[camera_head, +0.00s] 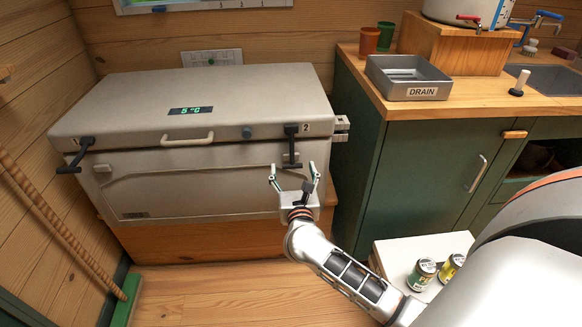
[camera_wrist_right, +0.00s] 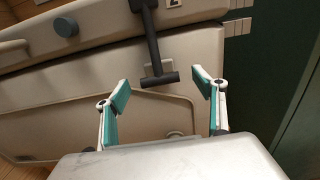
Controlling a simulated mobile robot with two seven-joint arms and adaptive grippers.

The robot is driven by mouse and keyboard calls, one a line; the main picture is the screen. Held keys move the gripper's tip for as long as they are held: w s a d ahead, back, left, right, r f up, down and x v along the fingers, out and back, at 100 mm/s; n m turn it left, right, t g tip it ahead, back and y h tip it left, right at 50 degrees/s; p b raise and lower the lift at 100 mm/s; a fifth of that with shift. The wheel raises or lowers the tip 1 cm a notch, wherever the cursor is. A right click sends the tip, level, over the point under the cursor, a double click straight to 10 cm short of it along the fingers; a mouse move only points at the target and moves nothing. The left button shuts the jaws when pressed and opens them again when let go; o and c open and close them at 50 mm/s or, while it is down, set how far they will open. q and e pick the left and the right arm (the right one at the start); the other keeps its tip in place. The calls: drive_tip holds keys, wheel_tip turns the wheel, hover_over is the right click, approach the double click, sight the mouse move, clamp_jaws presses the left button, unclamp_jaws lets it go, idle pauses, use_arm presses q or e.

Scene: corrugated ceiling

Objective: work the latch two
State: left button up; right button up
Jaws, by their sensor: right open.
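The latch two (camera_head: 291,146) is a black T-shaped handle hanging down the front right of a cream chest cooler (camera_head: 220,95), beside the printed "2". In the right wrist view the latch (camera_wrist_right: 154,45) hangs ahead of the fingers, its crossbar seen between and beyond the fingertips. My right gripper (camera_head: 293,176) is open and empty, just below and in front of the latch; its teal-padded fingers (camera_wrist_right: 160,92) stand wide apart. I cannot tell any contact with the latch. A similar black latch (camera_head: 77,156) sits at the cooler's front left corner. My left gripper is not in view.
The lid looks shut, with a handle (camera_head: 187,139) and a round blue-grey knob (camera_head: 247,132) near the latch. A green cabinet (camera_head: 415,175) stands close on the right. A white surface with two cans (camera_head: 422,273) is near my right arm. The floor ahead is clear.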

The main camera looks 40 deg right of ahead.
drive_tip(key=shift+x, duration=1.1)
